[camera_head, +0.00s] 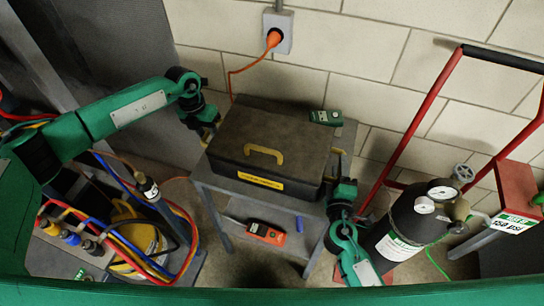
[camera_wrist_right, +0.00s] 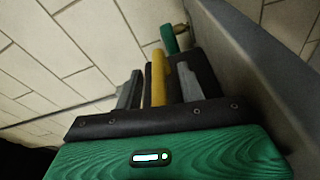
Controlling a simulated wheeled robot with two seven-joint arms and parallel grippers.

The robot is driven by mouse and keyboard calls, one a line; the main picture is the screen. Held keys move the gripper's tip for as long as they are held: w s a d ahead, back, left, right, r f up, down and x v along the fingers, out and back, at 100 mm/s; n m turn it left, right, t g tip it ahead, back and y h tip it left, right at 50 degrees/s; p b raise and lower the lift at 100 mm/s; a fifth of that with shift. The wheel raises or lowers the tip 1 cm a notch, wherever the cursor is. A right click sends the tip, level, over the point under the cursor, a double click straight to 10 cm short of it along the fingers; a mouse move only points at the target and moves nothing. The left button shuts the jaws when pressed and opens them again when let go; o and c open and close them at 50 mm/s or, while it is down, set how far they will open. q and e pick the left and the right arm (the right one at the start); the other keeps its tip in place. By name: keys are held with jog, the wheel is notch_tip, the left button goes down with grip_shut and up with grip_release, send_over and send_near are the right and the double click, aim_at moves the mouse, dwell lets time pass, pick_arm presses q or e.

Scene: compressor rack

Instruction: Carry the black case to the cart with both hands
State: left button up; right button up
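The black case (camera_head: 275,140) sits flat on a grey stand (camera_head: 240,190), with a yellow front handle and a yellow label. My left gripper (camera_head: 210,128) is at the case's left side; its fingers are too dark to read. My right gripper (camera_head: 337,165) is at the case's right side. In the right wrist view my right gripper (camera_wrist_right: 158,88) has its two grey fingers apart, with a yellow handle bar (camera_wrist_right: 158,80) between them and gaps visible. The case wall (camera_wrist_right: 255,70) fills the right of that view. I cannot tell which wheeled thing is the cart.
A green meter (camera_head: 325,117) lies at the stand's back right. An orange tool (camera_head: 267,232) lies on the lower shelf. A red-framed hand truck (camera_head: 415,125) with a dark tank (camera_head: 415,215) stands right. Hoses and a yellow machine (camera_head: 138,240) are left. A block wall is behind.

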pick_arm(q)
grip_shut()
pick_arm(e)
grip_shut()
dwell(1.0)
pick_arm(q)
jog(key=shift+w+r, duration=0.2)
pick_arm(e)
jog(key=shift+r, duration=0.2)
